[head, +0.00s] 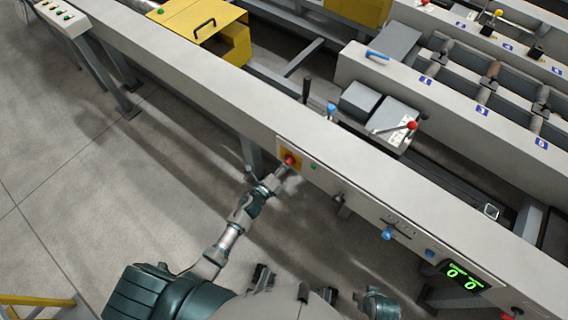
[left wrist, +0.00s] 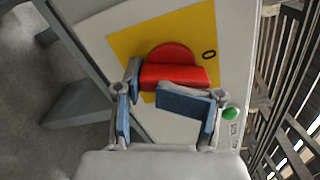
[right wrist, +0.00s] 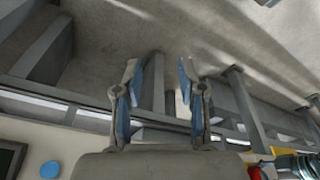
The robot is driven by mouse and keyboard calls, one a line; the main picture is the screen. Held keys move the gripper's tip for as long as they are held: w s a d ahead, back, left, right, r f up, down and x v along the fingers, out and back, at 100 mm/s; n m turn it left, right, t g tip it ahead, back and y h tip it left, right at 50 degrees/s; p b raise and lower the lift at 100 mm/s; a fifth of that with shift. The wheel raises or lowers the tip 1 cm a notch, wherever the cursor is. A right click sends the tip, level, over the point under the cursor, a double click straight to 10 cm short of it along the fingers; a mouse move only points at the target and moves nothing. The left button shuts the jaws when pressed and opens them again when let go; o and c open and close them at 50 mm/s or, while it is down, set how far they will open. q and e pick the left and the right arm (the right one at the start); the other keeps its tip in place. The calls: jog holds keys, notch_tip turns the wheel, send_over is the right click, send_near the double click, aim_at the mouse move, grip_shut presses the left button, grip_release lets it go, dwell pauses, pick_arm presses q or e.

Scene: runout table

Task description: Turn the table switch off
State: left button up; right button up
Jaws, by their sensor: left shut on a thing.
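The table switch is a red rotary knob (left wrist: 178,76) on a yellow plate (left wrist: 195,30), on the side face of the long grey table. In the head view the red knob (head: 290,159) shows at the tip of my left gripper (head: 281,172). In the left wrist view the knob's bar lies nearly level, with a black "O" mark on the plate at its upper right. My left gripper (left wrist: 160,95) is shut on the knob, its fingers partly covering the bar. My right gripper (right wrist: 157,80) is open and empty, away from the switch.
A green button (left wrist: 229,113) sits beside the yellow plate. The grey table (head: 230,110) runs diagonally, with levers, a blue knob (head: 387,234) and a green-lit display (head: 462,275) farther right. A yellow cover (head: 205,25) stands behind.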

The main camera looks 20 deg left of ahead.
pick_arm(q)
jog(key=n, duration=0.1)
jog(key=r+n, duration=0.1)
jog(key=r+n+p, duration=0.1)
jog(key=n, duration=0.1)
jog(key=shift+w+d, duration=0.25)
jog(key=shift+w, duration=0.05)
jog(key=shift+a, duration=0.15)
pick_arm(e)
jog(key=x, duration=0.4)
jog(key=shift+w+f, duration=0.1)
jog(key=shift+f, duration=0.15)
pick_arm(q)
jog(key=o, duration=1.7)
jog(key=shift+a, duration=0.1)
jog(key=shift+s+f, duration=0.15)
jog(key=shift+s, duration=0.05)
pick_arm(e)
jog(key=shift+s, duration=0.2)
pick_arm(q)
jog(key=shift+s+f, duration=0.1)
jog(key=shift+f, duration=0.05)
pick_arm(e)
jog(key=shift+s+a, duration=0.1)
jog(key=shift+s, duration=0.05)
pick_arm(q)
jog(key=shift+s+a+f, duration=0.1)
jog(key=shift+s, duration=0.1)
jog(key=v, duration=1.1)
jog(key=shift+s+a, duration=0.2)
